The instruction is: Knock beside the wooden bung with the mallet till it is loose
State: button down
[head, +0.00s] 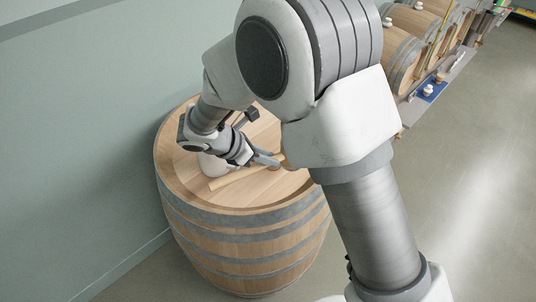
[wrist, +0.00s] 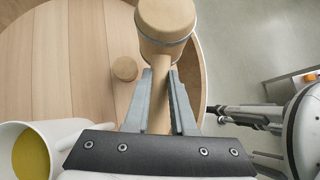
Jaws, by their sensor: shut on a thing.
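My gripper (wrist: 160,100) is shut on the handle of the mallet (wrist: 163,75). The mallet's round wooden head (wrist: 166,20) lies beyond the fingertips, with a pale blue-grey band around it. The wooden bung (wrist: 124,68) is a small round plug in the barrel top, just left of the fingertips in the wrist view and apart from the mallet head there. In the head view my gripper (head: 264,158) is low over the barrel top (head: 185,130), and the pale handle (head: 230,179) sticks out to its lower left. My arm covers part of that area, so the head's height is unclear.
A white jug (wrist: 40,135) with something yellow inside stands on the barrel top, left of my gripper; it also shows in the head view (head: 212,164). A wall (head: 75,150) is close on the left. Several barrels (head: 398,62) lie on a rack at the back right.

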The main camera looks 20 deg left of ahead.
jog(key=shift+f+b, duration=2.25)
jog(key=shift+f, duration=1.1)
jog(key=shift+r, duration=0.1)
jog(key=shift+r+p, duration=1.95)
jog(key=shift+r, duration=0.6)
notch_tip(320, 180, down, 6)
jog(key=b, duration=0.4)
jog(key=shift+r, duration=0.2)
notch_tip(320, 180, up, 6)
jog(key=p, duration=0.4)
jog(key=shift+r+p, duration=0.2)
jog(key=shift+p, duration=0.1)
jog(key=shift+f, duration=0.1)
